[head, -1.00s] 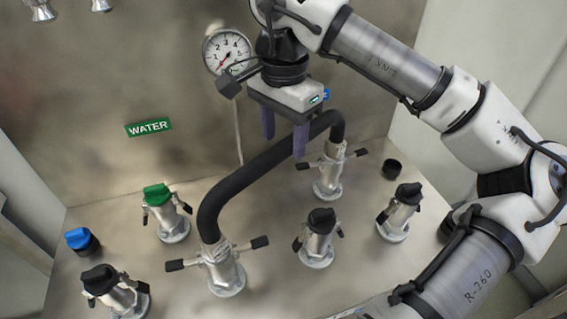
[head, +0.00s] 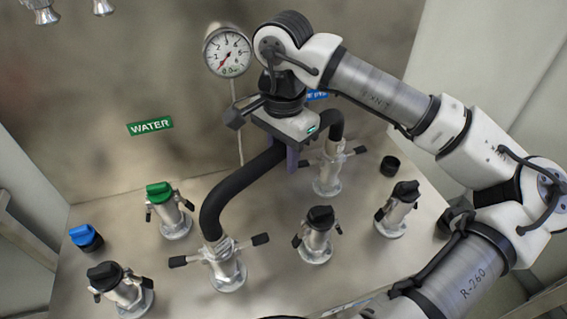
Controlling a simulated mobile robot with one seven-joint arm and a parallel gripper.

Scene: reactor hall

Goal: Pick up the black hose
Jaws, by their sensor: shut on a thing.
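The black hose (head: 240,180) arches between two metal couplings. Its near end sits on the front coupling (head: 226,266) and its far end on the rear coupling (head: 327,172), which both have black-tipped side levers. My gripper (head: 290,157) is over the hose's upper middle, nearer the rear coupling. It is shut on the hose. One purple finger shows in front of the hose; the other finger and the exact grip are hidden by the gripper body and hose.
Capped couplings stand around: green-capped (head: 168,210), black-capped (head: 315,235), another black-capped (head: 397,209), and one at the front left (head: 120,290). A blue cap (head: 86,238) and a small black cap (head: 390,166) sit on the panel. A pressure gauge (head: 228,52) is on the back wall.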

